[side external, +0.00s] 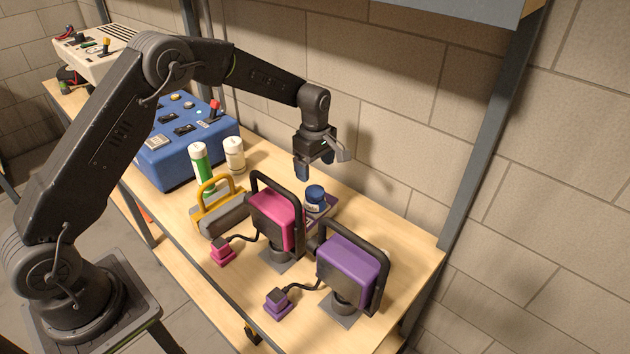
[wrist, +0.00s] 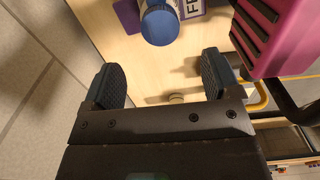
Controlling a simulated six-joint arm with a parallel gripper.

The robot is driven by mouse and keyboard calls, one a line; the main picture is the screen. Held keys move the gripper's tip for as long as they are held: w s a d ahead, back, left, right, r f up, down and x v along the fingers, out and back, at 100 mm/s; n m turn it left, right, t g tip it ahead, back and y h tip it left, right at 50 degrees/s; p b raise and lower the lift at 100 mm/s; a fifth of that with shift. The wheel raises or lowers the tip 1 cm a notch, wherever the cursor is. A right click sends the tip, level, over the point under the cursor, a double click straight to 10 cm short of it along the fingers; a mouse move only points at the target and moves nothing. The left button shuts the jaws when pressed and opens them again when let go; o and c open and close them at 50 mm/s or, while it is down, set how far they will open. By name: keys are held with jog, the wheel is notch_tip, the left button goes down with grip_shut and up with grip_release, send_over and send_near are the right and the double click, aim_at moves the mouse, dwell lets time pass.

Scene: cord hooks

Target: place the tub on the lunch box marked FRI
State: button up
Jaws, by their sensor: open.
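The tub (side external: 315,197) has a blue lid and a pale body and looks upright in the side view, behind the pink and purple devices. Its blue lid shows at the top of the wrist view (wrist: 160,26). The lunch box (side external: 329,203) is flat and purple; its white label in the wrist view (wrist: 193,8) reads "FR", the rest cut off. Purple shows on both sides of the tub, but I cannot tell if the tub rests on the box. My gripper (side external: 315,168) is open and empty, above and left of the tub; both fingers show in the wrist view (wrist: 163,80).
A pink device (side external: 275,218) and a purple device (side external: 347,266) with black frames and cords stand in front. A yellow-handled item (side external: 217,208), a green bottle (side external: 201,168), a white bottle (side external: 234,155) and a blue control box (side external: 180,143) are to the left. A wall is behind.

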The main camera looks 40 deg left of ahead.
jog(key=shift+r, duration=1.5)
jog(key=s+d+r+m+t, duration=0.25)
jog(key=s+r+m, duration=0.65)
jog(key=s+r, duration=0.7)
jog(key=s+r+m+t, duration=0.1)
jog(key=s+m+t, duration=0.2)
jog(key=s+m, duration=0.6)
jog(key=s, duration=0.8)
jog(key=shift+s+r, duration=0.35)
jog(key=shift+r, duration=0.05)
